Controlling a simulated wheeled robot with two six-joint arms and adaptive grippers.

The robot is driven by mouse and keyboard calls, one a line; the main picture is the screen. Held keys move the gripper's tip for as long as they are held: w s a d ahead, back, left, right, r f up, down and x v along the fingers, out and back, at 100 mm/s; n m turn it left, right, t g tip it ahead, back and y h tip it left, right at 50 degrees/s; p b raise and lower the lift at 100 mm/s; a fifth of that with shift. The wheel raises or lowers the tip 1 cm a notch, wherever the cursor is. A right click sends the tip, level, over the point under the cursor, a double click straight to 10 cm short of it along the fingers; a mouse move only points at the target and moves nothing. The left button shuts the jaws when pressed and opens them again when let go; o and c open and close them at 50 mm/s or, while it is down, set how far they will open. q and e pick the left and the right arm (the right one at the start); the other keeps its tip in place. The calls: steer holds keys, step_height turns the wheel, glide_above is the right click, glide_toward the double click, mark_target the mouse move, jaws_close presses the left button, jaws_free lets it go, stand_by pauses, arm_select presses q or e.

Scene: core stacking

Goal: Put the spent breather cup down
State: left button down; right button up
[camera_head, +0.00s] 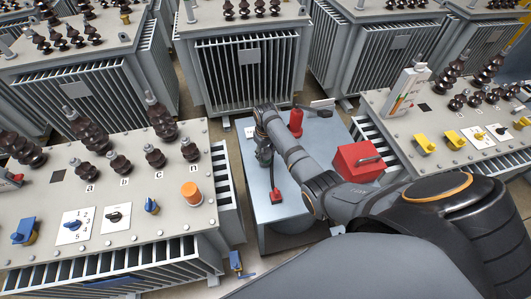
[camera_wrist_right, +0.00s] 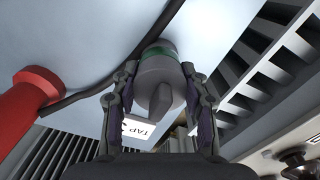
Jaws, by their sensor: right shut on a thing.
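The breather cup (camera_wrist_right: 157,82), a grey rounded body with a green band at its far end, is between the fingers of my right gripper (camera_wrist_right: 160,95) in the right wrist view. The fingers are shut on its sides. The band end is close to the blue-grey cart top (camera_wrist_right: 100,40); I cannot tell whether it touches. In the head view my right gripper (camera_head: 264,152) is over the left part of the cart top (camera_head: 312,205), and my wrist and fingers mostly hide the cup. My left gripper is not in view.
A transformer with an orange cap (camera_head: 191,192) stands left, another right (camera_head: 460,120).

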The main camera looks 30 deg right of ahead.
steer(key=o, duration=1.3)
steer(key=shift+f, duration=0.1)
steer(key=shift+c, duration=0.2)
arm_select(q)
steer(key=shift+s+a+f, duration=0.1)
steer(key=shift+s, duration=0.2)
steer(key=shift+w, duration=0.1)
arm_select(e)
steer(key=shift+r, duration=0.2)
arm_select(q)
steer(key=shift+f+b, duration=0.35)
steer(key=shift+b, duration=0.1)
arm_select(e)
step_height(320, 180, up, 12)
steer(key=shift+f, duration=0.1)
steer(key=shift+s, duration=0.1)
